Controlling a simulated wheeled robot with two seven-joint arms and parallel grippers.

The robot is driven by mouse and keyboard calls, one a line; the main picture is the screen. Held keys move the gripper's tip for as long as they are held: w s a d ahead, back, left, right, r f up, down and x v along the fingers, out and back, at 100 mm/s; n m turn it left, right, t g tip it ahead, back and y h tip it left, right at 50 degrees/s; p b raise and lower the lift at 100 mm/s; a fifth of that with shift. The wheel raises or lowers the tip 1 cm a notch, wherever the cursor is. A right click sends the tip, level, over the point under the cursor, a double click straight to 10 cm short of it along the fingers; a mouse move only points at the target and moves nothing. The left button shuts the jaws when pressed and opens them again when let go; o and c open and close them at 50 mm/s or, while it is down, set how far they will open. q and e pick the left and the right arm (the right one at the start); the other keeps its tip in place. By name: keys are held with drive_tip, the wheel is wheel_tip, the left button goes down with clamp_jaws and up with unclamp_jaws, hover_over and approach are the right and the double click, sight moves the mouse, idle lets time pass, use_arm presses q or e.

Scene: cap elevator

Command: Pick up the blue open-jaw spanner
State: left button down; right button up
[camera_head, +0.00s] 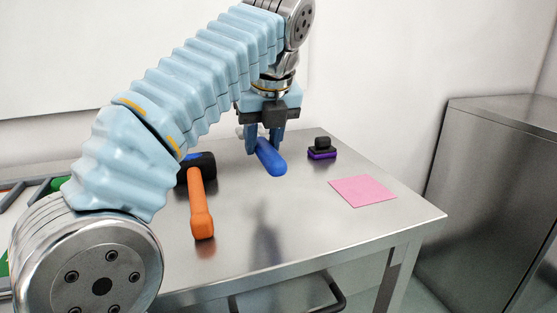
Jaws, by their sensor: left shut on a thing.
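The blue open-jaw spanner (272,160) is in the head view near the middle of the metal table. Its blue handle points toward me and to the right. Its far end is mostly hidden by my gripper, with a small light grey part showing beside the left finger. My left gripper (265,146) points down, with its fingers shut on the spanner. A shadow lies on the table in front of it. I cannot tell clearly whether the spanner is clear of the tabletop. My right gripper is not in view.
A hammer with an orange handle (200,205) and black head lies left of the spanner. A black and purple object (322,149) and a pink square sheet (362,190) are at the right. A metal cabinet (490,190) stands beyond the table's right edge. The table's front middle is clear.

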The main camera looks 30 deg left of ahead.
use_arm(q)
drive_tip(key=s+a+r+b, duration=0.2)
drive_tip(key=s+r, duration=0.3)
drive_tip(key=s, duration=0.4)
drive_tip(key=shift+s+a, duration=0.2)
drive_tip(key=shift+a, duration=0.2)
